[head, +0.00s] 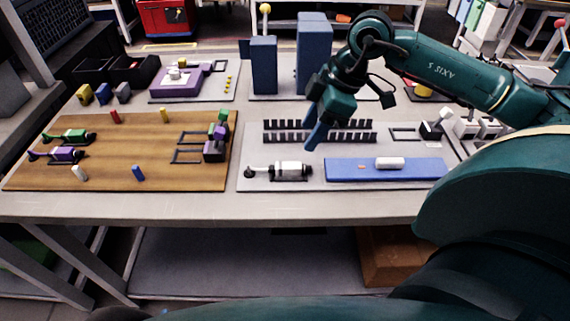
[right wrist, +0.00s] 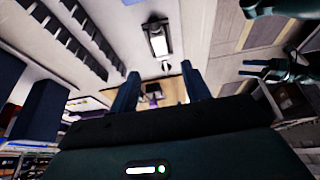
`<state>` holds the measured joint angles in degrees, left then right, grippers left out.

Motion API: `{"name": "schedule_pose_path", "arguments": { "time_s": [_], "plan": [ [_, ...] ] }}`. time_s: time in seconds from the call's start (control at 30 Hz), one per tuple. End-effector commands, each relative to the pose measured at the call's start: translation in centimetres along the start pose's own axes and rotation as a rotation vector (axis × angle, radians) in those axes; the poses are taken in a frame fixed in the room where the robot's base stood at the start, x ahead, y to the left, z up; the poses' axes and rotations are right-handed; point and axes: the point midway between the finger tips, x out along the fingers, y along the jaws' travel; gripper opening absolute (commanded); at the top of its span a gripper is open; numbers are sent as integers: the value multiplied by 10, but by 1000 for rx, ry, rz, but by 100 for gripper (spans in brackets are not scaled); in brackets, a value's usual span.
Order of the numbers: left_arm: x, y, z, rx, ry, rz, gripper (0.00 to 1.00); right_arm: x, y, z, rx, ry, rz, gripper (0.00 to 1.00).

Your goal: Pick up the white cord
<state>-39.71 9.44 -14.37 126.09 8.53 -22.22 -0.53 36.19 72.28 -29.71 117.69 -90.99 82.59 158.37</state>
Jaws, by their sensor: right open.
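No loose white string shows plainly. A white cylindrical piece with black ends (head: 290,170) lies on the grey mat, a black round end at its left; it also shows in the right wrist view (right wrist: 158,40). A smaller white piece (head: 389,163) lies on the blue tray (head: 345,172). I cannot tell for sure which is the cord.
A dark toothed rack (head: 320,132) stands behind the cylindrical piece. Blue upright blocks (head: 263,65) stand farther back. A wooden board (head: 115,150) with green and purple tools and small coloured blocks lies left. The table's front strip (head: 200,205) is clear.

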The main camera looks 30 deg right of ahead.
Motion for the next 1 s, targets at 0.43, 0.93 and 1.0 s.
{"name": "schedule_pose_path", "arguments": {
  "time_s": [0.43,0.93,1.0],
  "plan": [
    [-2,0,3,0,-1,-2,79,55,-1,-1,0,3,-4,47],
    [-1,-1,1,4,6,-4,79,99,0,0,-2,3,-1,47],
    [-1,-2,1,4,6,-4,79,99,0,0,-2,3,-1,47]
  ]
}}
